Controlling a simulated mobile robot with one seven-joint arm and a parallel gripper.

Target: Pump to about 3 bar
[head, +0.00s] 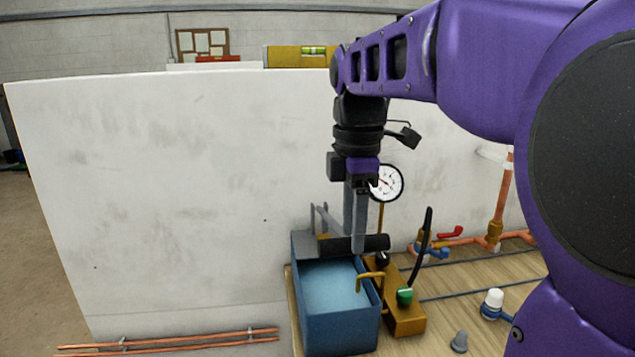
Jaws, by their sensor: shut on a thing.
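The test pump has a blue water tank (345,325) with pale blue water in it. An ochre pump body (402,318) stands along its right side. My gripper (357,245) points down over the tank and is shut on the black pump handle (376,242), which lies roughly level across the tank's far end. The round white pressure gauge (388,184) stands behind my gripper, its left edge partly covered. Its red needle points to the upper left; the numbers are too small to read. A green knob (404,296) sits on the pump body.
Copper pipes with a red valve lever (450,232) and a blue valve lever (438,253) lie to the right. A white-capped valve (494,298) and a grey plug (459,341) are on the wooden bench (440,310). A white panel (180,190) stands behind.

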